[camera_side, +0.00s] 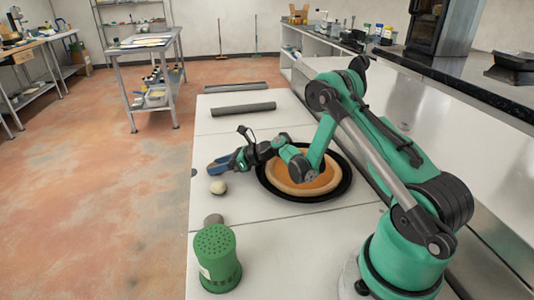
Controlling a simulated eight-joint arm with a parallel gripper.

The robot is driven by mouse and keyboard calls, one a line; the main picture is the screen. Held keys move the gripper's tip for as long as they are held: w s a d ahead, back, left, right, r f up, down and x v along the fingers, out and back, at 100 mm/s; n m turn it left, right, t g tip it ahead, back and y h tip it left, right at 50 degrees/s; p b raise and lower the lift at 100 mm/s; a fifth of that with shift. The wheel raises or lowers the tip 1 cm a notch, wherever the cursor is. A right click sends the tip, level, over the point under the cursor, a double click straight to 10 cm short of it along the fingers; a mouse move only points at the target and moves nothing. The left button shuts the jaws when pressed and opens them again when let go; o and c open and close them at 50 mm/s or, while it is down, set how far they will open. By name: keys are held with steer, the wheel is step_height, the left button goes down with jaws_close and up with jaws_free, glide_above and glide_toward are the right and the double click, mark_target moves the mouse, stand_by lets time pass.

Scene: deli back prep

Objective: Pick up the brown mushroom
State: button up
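My gripper (218,165), with blue-grey fingers, is low over the left part of the white worktop, pointing left. The frame is too small to show whether its fingers are open or shut. A small pale rounded thing (218,187) lies just in front of the fingers, seemingly apart from them. A small grey-brown thing (213,219) stands farther forward, partly hidden by a green canister. Either could be a mushroom; I cannot tell which is the brown mushroom.
The green canister (218,257) with a holed top stands at the front left of the worktop (290,235). A black-rimmed round dish (303,196) with an orange-brown centre lies under my arm. Dark grey bars (243,110) lie toward the back.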

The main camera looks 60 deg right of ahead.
jaws_close()
step_height(320, 180, up, 20)
steer(key=f, duration=0.1)
steer(key=s+a+r+m+h, duration=0.1)
steer(key=s+a+r, duration=0.2)
steer(key=a+r, duration=0.1)
steer(key=s+a+r+m+t+h, duration=0.1)
steer(key=s+a+r, duration=0.2)
steer(key=a, duration=0.3)
steer(key=shift+a+r+h, duration=0.3)
steer(key=shift+r, duration=0.45)
